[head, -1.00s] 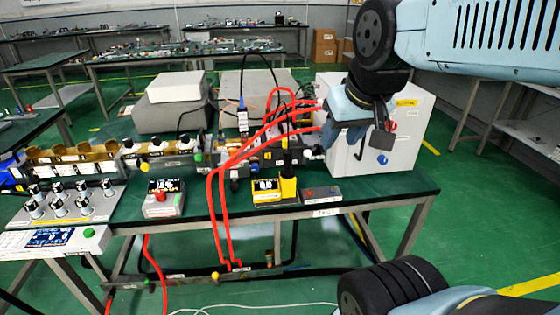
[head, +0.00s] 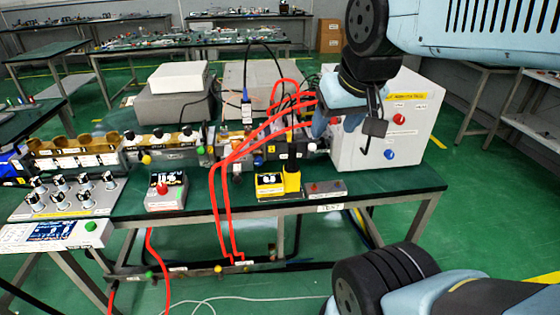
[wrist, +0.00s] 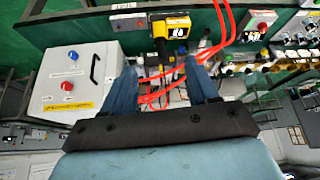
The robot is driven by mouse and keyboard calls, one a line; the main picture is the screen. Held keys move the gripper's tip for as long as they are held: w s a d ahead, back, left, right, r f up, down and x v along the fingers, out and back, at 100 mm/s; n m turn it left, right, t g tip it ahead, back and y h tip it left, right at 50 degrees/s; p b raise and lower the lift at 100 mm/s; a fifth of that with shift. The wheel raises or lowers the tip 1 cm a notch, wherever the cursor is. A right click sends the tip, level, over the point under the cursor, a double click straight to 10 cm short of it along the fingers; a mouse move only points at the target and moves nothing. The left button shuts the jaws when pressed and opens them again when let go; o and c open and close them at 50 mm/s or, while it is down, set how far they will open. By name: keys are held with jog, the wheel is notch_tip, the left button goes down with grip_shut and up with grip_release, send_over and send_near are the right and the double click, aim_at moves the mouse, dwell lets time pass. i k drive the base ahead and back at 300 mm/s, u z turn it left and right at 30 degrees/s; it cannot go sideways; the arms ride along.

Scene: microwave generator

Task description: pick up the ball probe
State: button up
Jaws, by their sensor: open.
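I cannot pick out the ball probe for certain among the small parts on the bench. A yellow-and-black meter (head: 270,185) with an upright yellow piece (head: 291,178) beside it stands near the bench's front edge. The meter also shows in the wrist view (wrist: 178,32), beyond my fingertips. My gripper (head: 325,125) is above the back right of the bench, in front of the white cabinet. In the wrist view its two blue fingers (wrist: 162,80) are spread apart, with nothing held between them. Red hoses and dark fittings show beyond the gap.
The white cabinet (head: 400,140) stands close to my gripper on the right. Red hoses (head: 225,195) arch over the bench and hang down its front.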

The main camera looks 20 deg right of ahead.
aim_at(292, 167)
jog(key=u, duration=0.85)
jog(key=k, duration=0.85)
jog(key=z, duration=1.1)
jog(key=i, duration=0.5)
